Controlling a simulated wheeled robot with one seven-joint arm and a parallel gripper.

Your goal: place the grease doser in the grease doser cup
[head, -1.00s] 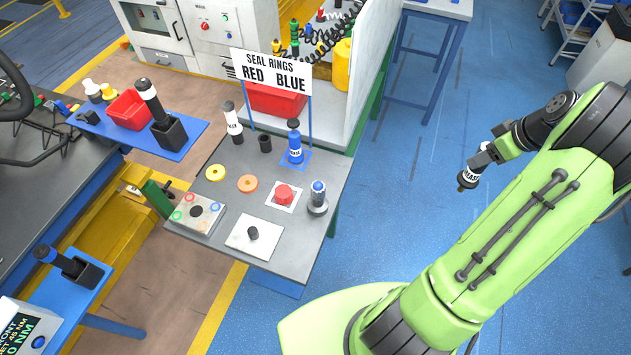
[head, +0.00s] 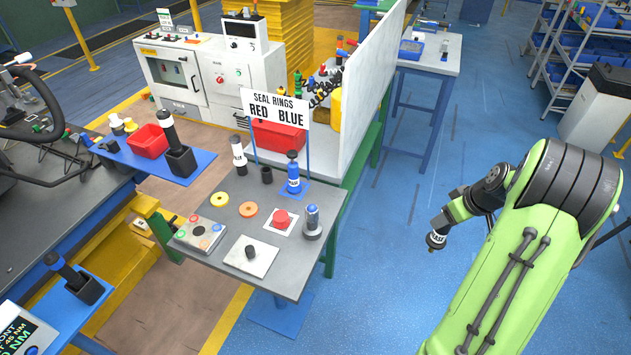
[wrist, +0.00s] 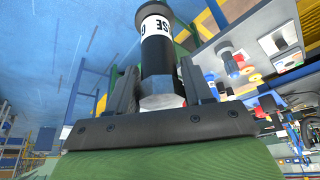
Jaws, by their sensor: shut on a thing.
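The grease doser (head: 436,240), a dark bottle with a white band of lettering, is held in my gripper (head: 445,220) over the blue floor, right of the bench. In the wrist view the doser (wrist: 157,45) stands between the two fingers of my gripper (wrist: 160,88), with part of its lettering readable. A small empty black cup (head: 266,174), which looks like the grease doser cup, stands on the grey bench between a white-banded bottle and a blue bottle. My gripper is well to the right of this cup.
The grey bench (head: 225,275) also carries the white-banded bottle (head: 238,157), the blue bottle (head: 293,175), a red button (head: 282,218), a metal holder (head: 312,224) and rings. The "SEAL RINGS" sign (head: 275,107) rises behind the cup. A tall white panel (head: 370,85) borders the back right.

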